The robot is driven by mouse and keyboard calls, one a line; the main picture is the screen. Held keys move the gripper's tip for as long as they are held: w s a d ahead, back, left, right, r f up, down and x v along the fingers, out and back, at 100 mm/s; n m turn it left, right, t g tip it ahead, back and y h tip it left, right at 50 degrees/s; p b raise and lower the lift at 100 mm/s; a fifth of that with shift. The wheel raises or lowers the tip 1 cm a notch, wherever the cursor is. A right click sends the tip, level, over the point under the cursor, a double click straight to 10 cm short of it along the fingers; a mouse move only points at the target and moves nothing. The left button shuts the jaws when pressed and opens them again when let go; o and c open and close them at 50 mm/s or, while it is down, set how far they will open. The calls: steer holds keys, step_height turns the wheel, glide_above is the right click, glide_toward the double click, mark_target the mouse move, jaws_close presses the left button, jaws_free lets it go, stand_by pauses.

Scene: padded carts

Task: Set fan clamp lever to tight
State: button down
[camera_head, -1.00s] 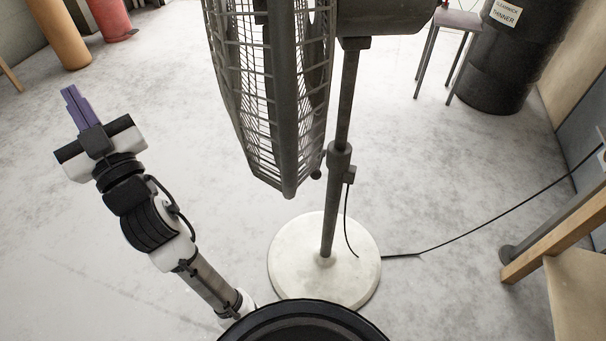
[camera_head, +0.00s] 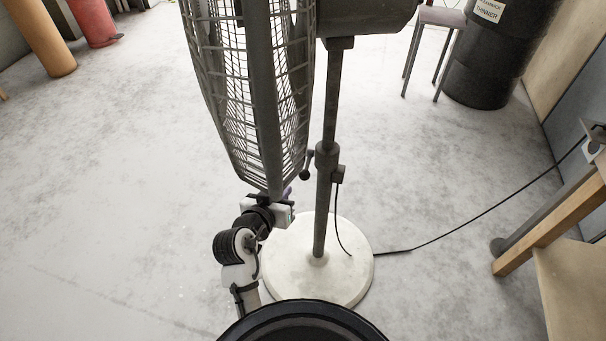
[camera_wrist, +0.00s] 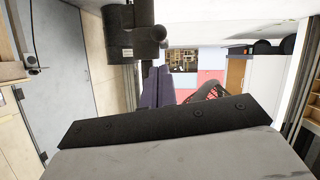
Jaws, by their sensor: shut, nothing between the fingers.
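The fan's dark pole (camera_head: 322,215) stands on a round pale base. Its clamp collar (camera_head: 327,160) is about halfway up. The clamp lever (camera_head: 307,167), a short dark arm with a rounded knob, is on the collar's left side and hangs downward. My gripper (camera_head: 287,192) is below and left of the lever, partly hidden by the fan guard. A gap seems to separate them, but depth is unclear. In the wrist view the purple fingers (camera_wrist: 157,88) are together and empty, with dark shapes just beyond their tips.
The fan guard (camera_head: 262,110) hangs close over my gripper. A power cord (camera_head: 455,228) runs right across the floor. A wooden-legged table (camera_head: 560,225) is at right. A black barrel (camera_head: 495,55) and a stool (camera_head: 440,20) stand behind.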

steer(key=p+x, duration=0.2)
steer(key=x, duration=0.8)
steer(key=shift+f, duration=0.15)
